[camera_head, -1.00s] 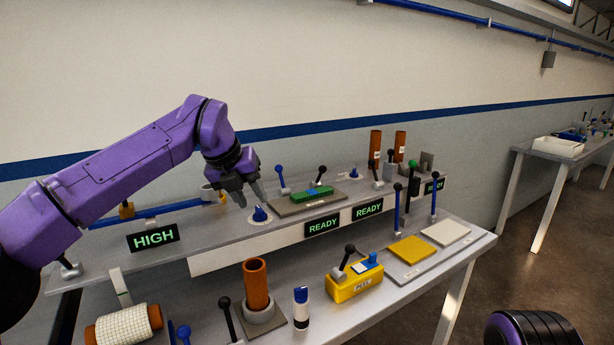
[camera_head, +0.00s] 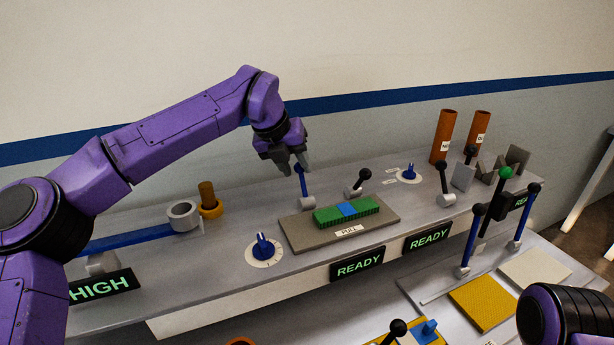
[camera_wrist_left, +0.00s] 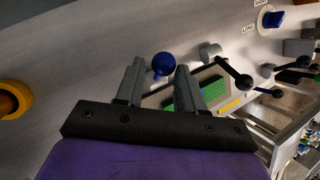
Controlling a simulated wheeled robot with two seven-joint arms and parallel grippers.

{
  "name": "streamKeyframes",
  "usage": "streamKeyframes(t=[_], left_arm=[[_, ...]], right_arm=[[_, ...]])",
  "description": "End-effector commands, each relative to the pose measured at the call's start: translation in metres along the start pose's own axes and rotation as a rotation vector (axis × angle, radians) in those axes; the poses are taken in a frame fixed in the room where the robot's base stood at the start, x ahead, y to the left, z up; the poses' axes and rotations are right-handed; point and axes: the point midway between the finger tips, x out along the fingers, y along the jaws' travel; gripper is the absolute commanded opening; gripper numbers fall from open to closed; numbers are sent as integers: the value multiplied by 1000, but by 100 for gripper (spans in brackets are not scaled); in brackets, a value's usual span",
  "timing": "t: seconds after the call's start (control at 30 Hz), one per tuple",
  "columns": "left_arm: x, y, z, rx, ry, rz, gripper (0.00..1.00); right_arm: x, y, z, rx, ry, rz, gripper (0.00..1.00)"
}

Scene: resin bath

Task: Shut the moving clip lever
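My left gripper (camera_head: 294,170) is at the top of a blue lever (camera_head: 304,188) behind a grey plate (camera_head: 296,232). The wrist view shows its fingers (camera_wrist_left: 160,88) apart, with the lever's blue ball knob (camera_wrist_left: 163,65) framed between their tips; I cannot tell whether they touch it. The plate carries a green block (camera_head: 329,217) with a blue piece (camera_head: 347,210) across it and a label reading PULL. A black-knobbed lever (camera_head: 359,183) stands behind the plate, right of the blue one. No label shows which is the moving clip lever. My right gripper is out of view.
A blue dial (camera_head: 264,248) sits left of the plate and another (camera_head: 409,175) to its right. Two orange tubes (camera_head: 443,137) stand farther right. Several levers rise at the right, including a green-knobbed one (camera_head: 505,173). The wall is close behind the shelf.

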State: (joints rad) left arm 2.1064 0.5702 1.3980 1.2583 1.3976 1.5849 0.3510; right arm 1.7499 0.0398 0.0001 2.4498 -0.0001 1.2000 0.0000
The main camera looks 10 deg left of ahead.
Motion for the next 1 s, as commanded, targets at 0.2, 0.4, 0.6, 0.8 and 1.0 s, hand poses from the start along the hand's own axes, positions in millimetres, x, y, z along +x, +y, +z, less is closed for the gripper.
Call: streamKeyframes(t=[0.2,0.4,0.6,0.8,1.0], left_arm=[[57,0,10,-2,18,4,38],[84,2,14,-2,26,7,38],[88,4,15,-5,26,7,38],[87,4,16,-5,25,7,0],[86,4,16,-5,23,7,0]], right_arm=[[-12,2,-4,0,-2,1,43],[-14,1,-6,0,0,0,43],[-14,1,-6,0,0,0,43],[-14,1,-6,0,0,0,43],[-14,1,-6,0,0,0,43]])
